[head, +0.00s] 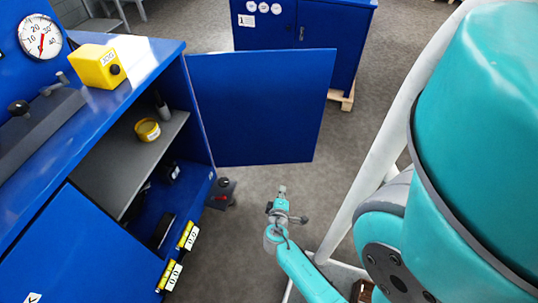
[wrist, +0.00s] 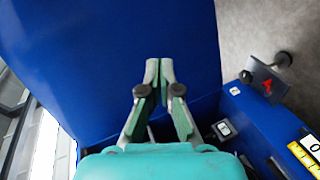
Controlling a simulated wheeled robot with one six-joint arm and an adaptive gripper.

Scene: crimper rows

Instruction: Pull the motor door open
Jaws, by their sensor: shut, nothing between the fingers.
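The blue motor door (head: 262,105) stands swung wide open from the right side of the blue cabinet in the head view. In the wrist view the blue panel (wrist: 90,60) fills the upper left and middle behind my fingers. My gripper (head: 282,190) is just below the door's lower edge in the head view. Its fingertips also show in the wrist view (wrist: 158,65), together and empty in front of the panel. I cannot tell whether they touch it. No door handle shows on the visible face.
The open cabinet holds a grey shelf (head: 95,175) with a yellow roll (head: 147,129) and dark parts below. A yellow box (head: 97,66) sits on top. A grey foot (head: 221,193) juts out near the hinge side. Another blue cabinet (head: 310,25) stands behind; grey floor lies between.

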